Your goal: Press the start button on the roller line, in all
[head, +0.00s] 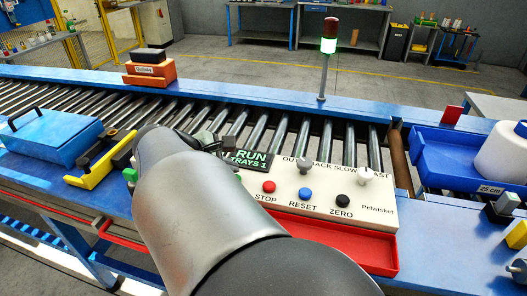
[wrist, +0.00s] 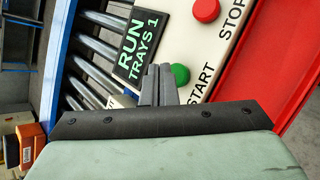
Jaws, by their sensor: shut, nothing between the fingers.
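The panel (head: 330,208) is a cream box with coloured buttons along the roller line. The green start button (wrist: 180,74) shows in the wrist view above the word START. In the head view my arm covers most of that spot. My gripper (wrist: 158,72) is shut and empty, its fingertips just left of the green button in the wrist view; I cannot tell whether they touch it. The display (wrist: 138,45) reads RUN, TRAYS 1. The red stop button (head: 269,187) is to the right of the start spot, and also shows in the wrist view (wrist: 206,10).
Blue reset (head: 305,193) and black zero (head: 343,200) buttons and two knobs share the panel. A red tray (head: 330,243) lies in front.

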